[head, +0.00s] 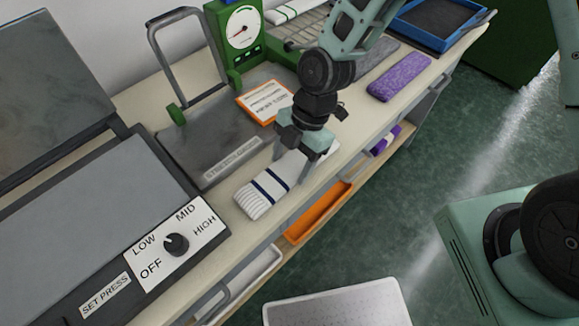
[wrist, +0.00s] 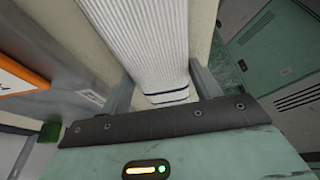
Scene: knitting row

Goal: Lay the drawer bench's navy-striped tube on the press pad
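The navy-striped white ribbed tube (head: 264,189) lies on the bench top (head: 222,222), in front of the grey gauge plate. My gripper (head: 303,165) is down over the tube's far part and hides some of it. In the wrist view the tube (wrist: 160,45) runs between the two fingers of my gripper (wrist: 165,92). The fingers are apart, one on each side, with a narrow gap showing at the left finger, so it looks open around the tube. The press pad (head: 85,225) is the bare grey surface at left, behind the SET PRESS label, its lid (head: 55,85) raised.
A green dial gauge (head: 238,35) and a grey metal frame (head: 172,60) stand behind the tube. An orange-edged card (head: 264,102) lies nearby. A purple folded knit (head: 398,77) and a blue tray (head: 437,20) are farther along. An orange drawer (head: 317,213) sits below the bench edge.

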